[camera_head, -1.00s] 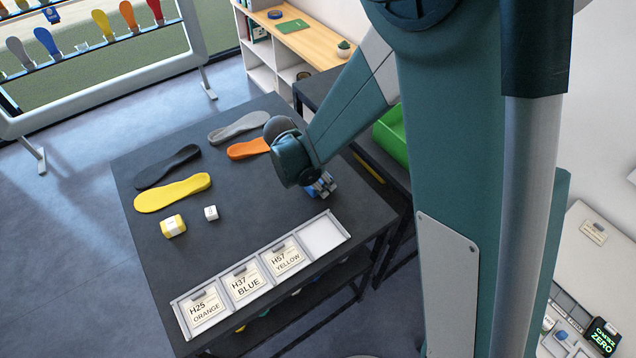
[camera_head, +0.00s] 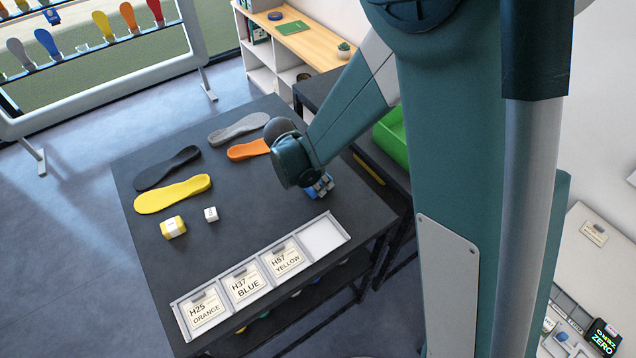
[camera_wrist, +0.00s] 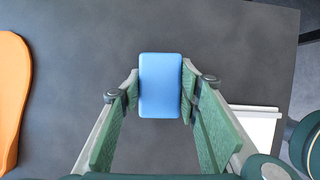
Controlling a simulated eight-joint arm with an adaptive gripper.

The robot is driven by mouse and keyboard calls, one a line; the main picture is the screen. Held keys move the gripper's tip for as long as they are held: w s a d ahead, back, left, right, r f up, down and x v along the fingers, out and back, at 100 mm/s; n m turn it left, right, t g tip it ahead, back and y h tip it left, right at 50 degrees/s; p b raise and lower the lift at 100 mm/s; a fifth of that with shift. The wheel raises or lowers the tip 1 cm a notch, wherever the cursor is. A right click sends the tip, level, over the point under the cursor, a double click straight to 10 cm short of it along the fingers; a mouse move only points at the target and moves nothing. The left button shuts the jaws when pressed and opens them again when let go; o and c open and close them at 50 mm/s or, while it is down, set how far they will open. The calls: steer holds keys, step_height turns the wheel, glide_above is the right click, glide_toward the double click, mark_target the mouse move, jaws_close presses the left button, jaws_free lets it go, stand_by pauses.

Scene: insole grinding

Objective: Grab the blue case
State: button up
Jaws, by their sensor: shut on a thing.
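The blue case (camera_wrist: 160,85) is a small rounded box between the two fingers of my gripper (camera_wrist: 160,97) in the wrist view. The green finger pads press against its left and right sides, so the gripper is shut on it. In the head view my gripper (camera_head: 320,186) points down over the dark table (camera_head: 240,205), and only a bit of the blue case (camera_head: 324,191) shows beneath it. I cannot tell whether the case touches the table.
Yellow (camera_head: 172,193), black (camera_head: 167,166), grey (camera_head: 239,128) and orange (camera_head: 249,149) insoles lie behind. A labelled tray (camera_head: 262,275) lies along the front edge. A green bin (camera_head: 392,135) stands right.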

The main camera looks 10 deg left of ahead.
steer(key=shift+r, duration=0.15)
steer(key=shift+r, duration=4.85)
